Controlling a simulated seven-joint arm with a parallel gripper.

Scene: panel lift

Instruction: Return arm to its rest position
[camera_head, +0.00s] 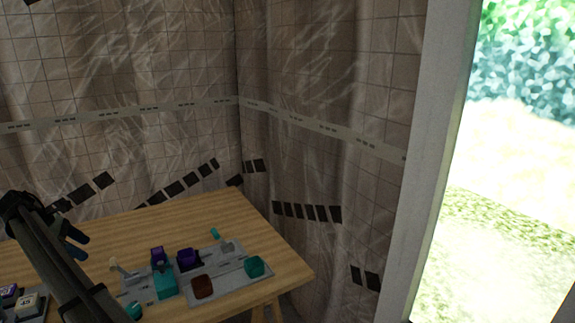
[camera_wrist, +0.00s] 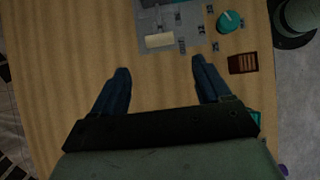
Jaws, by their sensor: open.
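My gripper (camera_wrist: 160,80) shows in the wrist view with its two blue-grey fingers spread wide apart. Nothing is between the fingers but bare wooden tabletop. In the head view my gripper (camera_head: 76,240) is at the left, at the end of my dark arm, above the left part of the wooden table (camera_head: 222,211). The arm hides part of the table's left side. I cannot tell the exact height of the gripper over the tabletop.
A grey panel (camera_head: 237,287) carries teal, purple and brown blocks. Another grey panel (camera_wrist: 182,42) lies beyond the fingers, with a teal knob (camera_wrist: 229,21) and a brown block (camera_wrist: 243,63) to its right. Tiled walls stand behind; a bright opening (camera_head: 515,200) is at the right.

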